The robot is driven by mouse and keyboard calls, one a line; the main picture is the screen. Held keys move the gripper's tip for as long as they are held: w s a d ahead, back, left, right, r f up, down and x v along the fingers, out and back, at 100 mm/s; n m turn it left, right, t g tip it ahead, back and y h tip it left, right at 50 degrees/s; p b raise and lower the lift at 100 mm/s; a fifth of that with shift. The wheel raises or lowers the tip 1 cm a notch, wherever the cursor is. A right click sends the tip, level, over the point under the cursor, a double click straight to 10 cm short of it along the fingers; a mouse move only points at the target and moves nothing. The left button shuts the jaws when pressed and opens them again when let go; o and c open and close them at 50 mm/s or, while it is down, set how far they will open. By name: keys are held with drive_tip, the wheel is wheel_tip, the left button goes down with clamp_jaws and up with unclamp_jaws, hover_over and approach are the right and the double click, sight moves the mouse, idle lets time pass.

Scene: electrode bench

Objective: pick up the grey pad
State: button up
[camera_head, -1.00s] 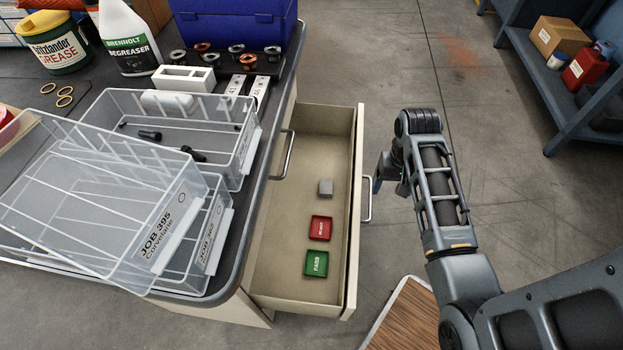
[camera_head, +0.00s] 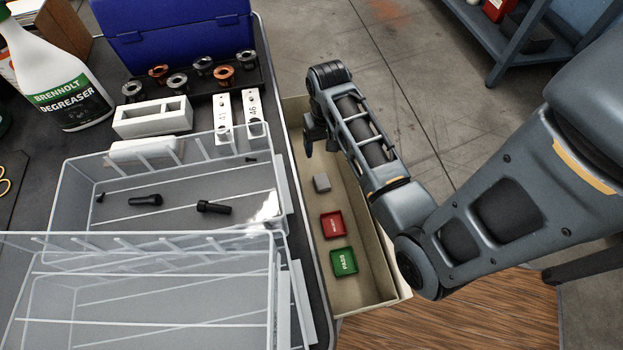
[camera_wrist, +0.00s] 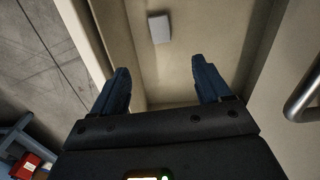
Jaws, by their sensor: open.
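The grey pad (camera_head: 322,183) is a small block lying on the floor of the open drawer (camera_head: 361,283), behind the red tray. In the wrist view the grey pad (camera_wrist: 159,28) lies beyond the fingertips, a little left of the middle between them. My gripper (camera_head: 308,146) is over the far part of the drawer, above and behind the pad. In the wrist view my gripper (camera_wrist: 160,72) has its two blue fingers wide apart with nothing between them. It is apart from the pad.
A red tray (camera_head: 333,224) and a green PASS tray (camera_head: 344,263) lie in the drawer nearer the front. Drawer walls rise around them. The bench with clear bins (camera_head: 160,240) stands left of the drawer. The drawer handle (camera_wrist: 308,97) shows in the wrist view.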

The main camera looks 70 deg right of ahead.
drive_tip(key=f, duration=0.1)
drive_tip(key=b, duration=1)
hover_over(322, 181)
wheel_tip(322, 181, down, 9)
drive_tip(key=shift+s+a+f, duration=0.1)
drive_tip(key=shift+s, duration=0.05)
drive_tip(key=shift+f+b, duration=1.55)
drive_tip(key=shift+f, duration=2.25)
drive_tip(key=shift+c, duration=0.2)
drive_tip(key=c, duration=1.1)
drive_tip(key=shift+r, duration=0.15)
wheel_tip(322, 181, up, 10)
drive_tip(key=p, duration=0.4)
